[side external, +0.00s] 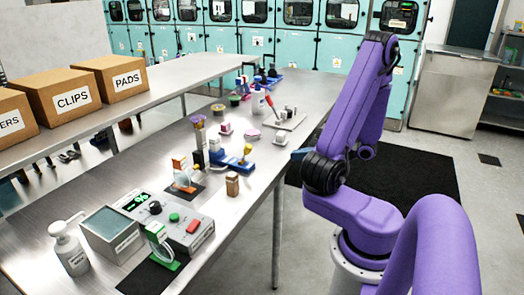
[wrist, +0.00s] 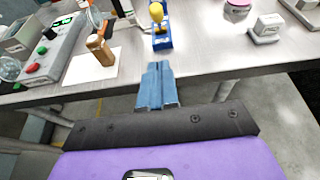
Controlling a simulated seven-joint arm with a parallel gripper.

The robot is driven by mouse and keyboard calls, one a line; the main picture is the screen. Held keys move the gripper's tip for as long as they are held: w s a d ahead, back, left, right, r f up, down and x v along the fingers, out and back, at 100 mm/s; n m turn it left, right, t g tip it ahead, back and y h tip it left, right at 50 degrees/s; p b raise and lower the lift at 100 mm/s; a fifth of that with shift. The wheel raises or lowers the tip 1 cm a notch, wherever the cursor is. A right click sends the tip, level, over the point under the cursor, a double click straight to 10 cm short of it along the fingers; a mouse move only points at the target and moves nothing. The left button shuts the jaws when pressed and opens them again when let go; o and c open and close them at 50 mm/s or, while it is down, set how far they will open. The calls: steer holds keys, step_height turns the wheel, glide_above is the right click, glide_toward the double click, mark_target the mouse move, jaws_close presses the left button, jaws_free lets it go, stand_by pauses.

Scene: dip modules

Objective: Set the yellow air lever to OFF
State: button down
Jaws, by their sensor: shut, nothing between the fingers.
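The yellow air lever (wrist: 156,12) is a yellow knob on a blue base (wrist: 162,40) near the table's front edge in the wrist view. In the side view the yellow knob (side external: 247,150) stands above its blue base, mid-table. Any OFF marking is too small to read. My gripper (wrist: 158,66) has blue fingers, shut together and empty. It points toward the lever base from in front of the table edge, apart from the lever. In the side view my gripper (side external: 300,154) shows small, just right of the table edge.
A brown bottle (wrist: 100,50) stands left of the lever, beside a grey control box (wrist: 45,50) with red and green buttons. A white block (wrist: 266,28) and a pink-lidded jar (wrist: 237,10) stand to the right. Bare tabletop lies between lever and white block.

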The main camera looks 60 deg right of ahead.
stand_by(0.4)
glide_toward(247, 150)
steer(key=f, duration=0.3)
steer(key=w+d+f, duration=0.1)
steer(key=shift+d+f, duration=0.1)
steer(key=shift+f, duration=0.15)
steer(key=shift+w+r, duration=0.25)
steer(key=shift+w, duration=0.3)
steer(key=shift+w+r, duration=0.3)
steer(key=shift+w, duration=0.3)
steer(key=shift+w+r, duration=0.3)
steer(key=shift+w, duration=0.4)
